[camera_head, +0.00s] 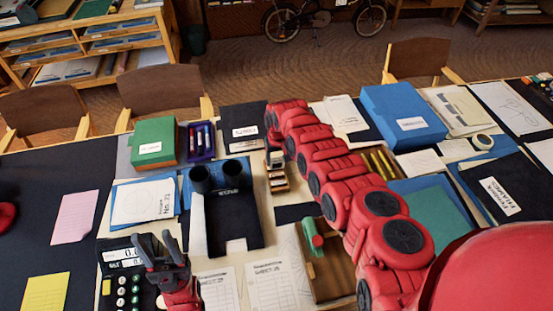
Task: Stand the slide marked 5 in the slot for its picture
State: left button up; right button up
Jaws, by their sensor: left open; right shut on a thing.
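My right arm reaches from the lower right to the back middle. My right gripper (273,145) points down there, mostly hidden by its own red wrist. It is shut on a small pale piece (276,158), which seems to be the slide; its mark is too small to read. Just below it is a small light wooden rack (279,184) with dark bands that look like slots. I cannot tell whether the slide touches the rack. My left gripper (156,250) is open and empty at the lower left, above the calculator-like keypad. Pictures for the slots cannot be made out.
A black viewer with two tubes (230,205) stands left of the rack. A green box (154,142) and a purple pen tray (201,142) lie behind it. An open wooden drawer (328,270) holds a green-and-red object (313,235). A blue box (403,116) stands back right.

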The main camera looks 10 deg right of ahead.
aim_at(278, 168)
jog(key=shift+w+f, duration=0.1)
jog(key=shift+f, duration=0.15)
jog(key=shift+s+f+b, duration=0.2)
jog(key=shift+f+b, duration=0.5)
jog(key=shift+b, duration=0.25)
notch_tip(278, 168, down, 3)
jog(key=b, duration=0.3)
jog(key=shift+f, duration=0.3)
grip_shut()
jog(key=shift+s+f+b, duration=0.15)
jog(key=shift+s+b, duration=0.05)
jog(key=shift+b, duration=0.25)
jog(key=shift+f, duration=0.15)
jog(key=shift+s+f, duration=0.1)
jog(key=shift+s+f+p, duration=0.2)
jog(key=shift+s+p, duration=0.2)
jog(key=shift+p, duration=0.45)
jog(key=shift+w+r, duration=0.1)
jog(key=shift+w, duration=0.2)
